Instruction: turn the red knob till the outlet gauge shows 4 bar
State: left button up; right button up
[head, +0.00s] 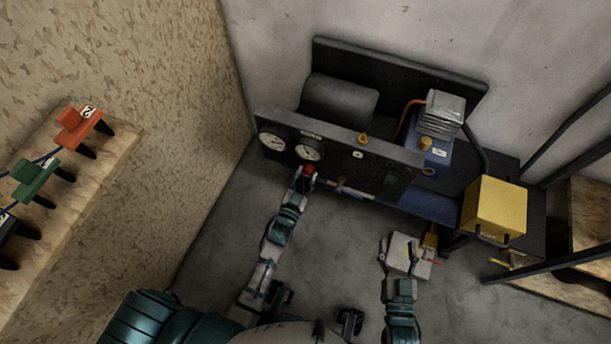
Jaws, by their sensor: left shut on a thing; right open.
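The red knob (310,169) sits low on the front of the dark panel (335,142), just below the right-hand gauge. My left gripper (305,175) is shut on the red knob and partly covers it. Two round white gauges are on the panel, a left gauge (272,142) and a right gauge (309,151). Their needles and scale marks are too small to read, and I cannot tell which is the outlet gauge.
A compressor with a blue motor (434,158) and dark tank (338,106) stands behind the panel. A yellow box (494,208) is at right. A wooden shelf (95,165) with coloured clamps is at left. Floor between my arms is clear.

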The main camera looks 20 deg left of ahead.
pick_arm(q)
jog(key=o, duration=1.1)
jog(key=shift+o, duration=0.2)
jog(key=s, duration=1.2)
jog(key=shift+a, duration=0.15)
jog(key=shift+f, duration=0.1)
